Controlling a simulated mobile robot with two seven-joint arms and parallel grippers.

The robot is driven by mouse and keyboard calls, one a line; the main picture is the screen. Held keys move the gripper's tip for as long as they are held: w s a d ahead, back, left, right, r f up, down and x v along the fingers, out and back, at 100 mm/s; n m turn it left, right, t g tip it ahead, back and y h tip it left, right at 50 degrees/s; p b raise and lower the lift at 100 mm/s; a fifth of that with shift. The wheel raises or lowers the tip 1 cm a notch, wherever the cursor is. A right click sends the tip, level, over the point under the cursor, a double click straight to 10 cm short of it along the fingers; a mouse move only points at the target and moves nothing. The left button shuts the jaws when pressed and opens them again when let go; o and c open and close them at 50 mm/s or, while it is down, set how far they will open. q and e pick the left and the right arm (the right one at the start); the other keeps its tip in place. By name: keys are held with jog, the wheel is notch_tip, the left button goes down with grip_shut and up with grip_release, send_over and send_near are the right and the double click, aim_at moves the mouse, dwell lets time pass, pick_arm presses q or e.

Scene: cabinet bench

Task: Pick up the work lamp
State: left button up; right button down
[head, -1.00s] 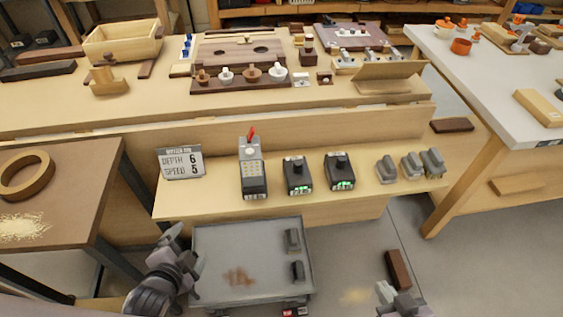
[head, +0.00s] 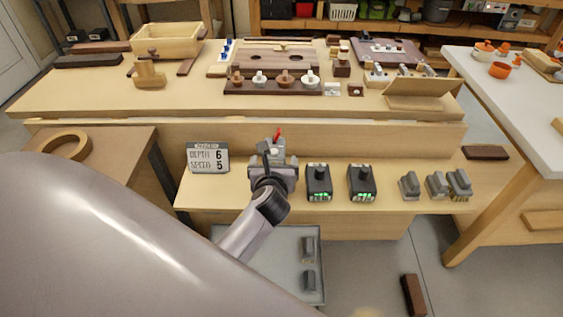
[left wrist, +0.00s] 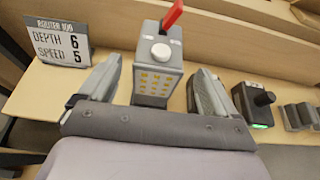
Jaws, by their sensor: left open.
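The work lamp (head: 277,147) is a grey upright block with a red lever on top and stands on the lower bench shelf. In the left wrist view the lamp (left wrist: 157,76) shows its round white knob and a grid of yellow lights. My left gripper (head: 274,168) is open in front of the lamp and hides its lower part in the head view. In the left wrist view its two fingers (left wrist: 156,88) appear on either side of the lamp, with gaps to both; contact is not visible. My right gripper is not in view.
Two dark battery units (head: 318,183) with green lights stand right of the lamp, the nearer one close to my right finger. A sign (head: 208,158) stands to the left. Several grey blocks (head: 409,186) sit farther right. A grey tray cart (head: 318,262) is below.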

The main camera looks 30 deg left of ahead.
pick_arm(q)
jog(key=shift+b+x, duration=0.75)
jog(key=shift+x, duration=2.75)
jog(key=shift+s, duration=0.1)
jog(key=c, duration=1.3)
jog(key=shift+r, duration=0.15)
